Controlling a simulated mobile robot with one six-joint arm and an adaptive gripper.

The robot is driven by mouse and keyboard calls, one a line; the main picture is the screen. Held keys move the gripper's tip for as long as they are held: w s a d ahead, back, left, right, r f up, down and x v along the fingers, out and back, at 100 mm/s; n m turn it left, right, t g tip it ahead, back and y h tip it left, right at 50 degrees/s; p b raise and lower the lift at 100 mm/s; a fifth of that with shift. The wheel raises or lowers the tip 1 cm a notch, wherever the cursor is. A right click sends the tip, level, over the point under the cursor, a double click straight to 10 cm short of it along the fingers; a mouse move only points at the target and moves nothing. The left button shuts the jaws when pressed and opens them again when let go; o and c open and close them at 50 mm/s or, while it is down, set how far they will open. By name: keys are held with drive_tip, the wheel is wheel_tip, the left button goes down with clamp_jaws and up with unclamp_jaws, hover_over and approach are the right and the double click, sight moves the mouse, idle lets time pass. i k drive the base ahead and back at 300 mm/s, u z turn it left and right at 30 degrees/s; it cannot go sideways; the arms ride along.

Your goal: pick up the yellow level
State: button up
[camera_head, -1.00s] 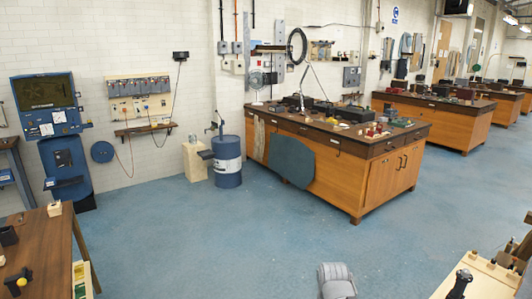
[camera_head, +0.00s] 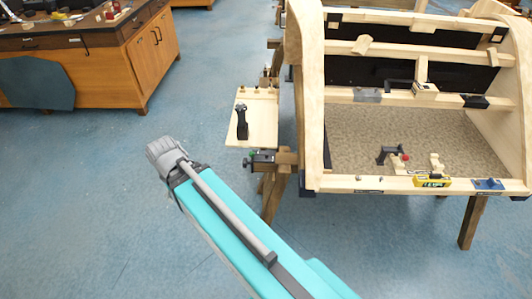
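A small yellow block with dark markings, which looks like the yellow level (camera_head: 432,182), lies on the front rail of the wooden bodyframe (camera_head: 345,184) at the right. My teal arm reaches up from the bottom of the view. Its grey end, my gripper (camera_head: 162,149), is over the blue floor, well to the left of the frame and apart from the level. The fingers are too unclear to tell whether they are open or shut.
A blue tool (camera_head: 488,184) lies right of the level on the same rail. A dark clamp (camera_head: 393,154) stands behind it. A small side shelf (camera_head: 258,118) and a vise (camera_head: 262,158) stick out left of the frame. Open floor (camera_head: 110,190) lies at the left.

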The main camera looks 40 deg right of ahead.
sight(432, 181)
drive_tip(key=z, duration=2.95)
